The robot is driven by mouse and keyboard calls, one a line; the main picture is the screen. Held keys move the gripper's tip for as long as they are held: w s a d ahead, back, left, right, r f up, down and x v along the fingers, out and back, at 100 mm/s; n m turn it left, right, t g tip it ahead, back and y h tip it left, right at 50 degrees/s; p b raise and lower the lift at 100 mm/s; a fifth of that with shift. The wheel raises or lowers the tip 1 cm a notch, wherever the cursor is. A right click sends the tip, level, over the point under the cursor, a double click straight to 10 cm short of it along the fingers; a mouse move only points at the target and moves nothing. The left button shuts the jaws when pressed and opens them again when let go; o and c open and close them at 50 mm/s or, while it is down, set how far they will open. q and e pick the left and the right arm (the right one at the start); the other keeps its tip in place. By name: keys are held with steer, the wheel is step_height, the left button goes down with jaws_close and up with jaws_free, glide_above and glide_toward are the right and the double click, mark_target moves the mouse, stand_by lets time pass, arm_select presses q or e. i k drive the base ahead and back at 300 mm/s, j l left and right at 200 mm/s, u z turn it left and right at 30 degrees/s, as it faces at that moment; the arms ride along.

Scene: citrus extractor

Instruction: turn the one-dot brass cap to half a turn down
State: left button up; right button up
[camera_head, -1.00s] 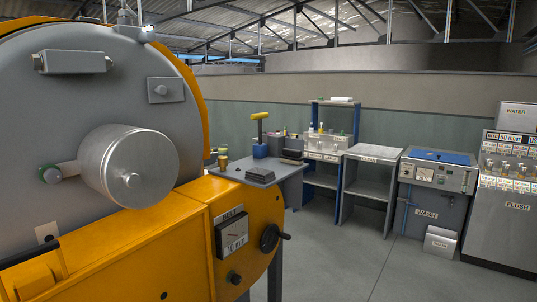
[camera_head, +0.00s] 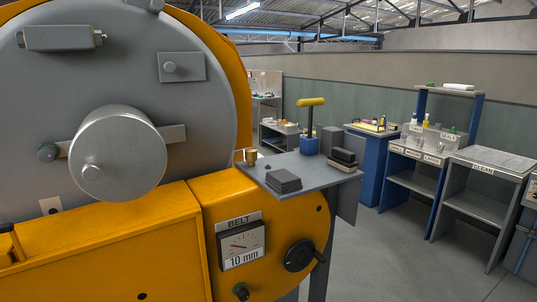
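No other brass cap shows clearly. Neither of my grippers is in view.
The big grey and yellow machine (camera_head: 150,235) fills the left, with a protruding drum (camera_head: 125,150), a belt gauge (camera_head: 241,244) and a black handwheel (camera_head: 300,255). The side shelf (camera_head: 318,178) holds dark blocks and a yellow-handled tool (camera_head: 311,103). Floor (camera_head: 375,260) is clear at right.

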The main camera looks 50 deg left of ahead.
mark_target(251, 153)
steer(key=i+l+u, duration=0.15)
steer(key=u, duration=0.2)
steer(key=i+l+u, duration=0.15)
steer(key=u, duration=0.25)
steer(key=i+l+u, duration=0.35)
steer(key=k+j, duration=0.1)
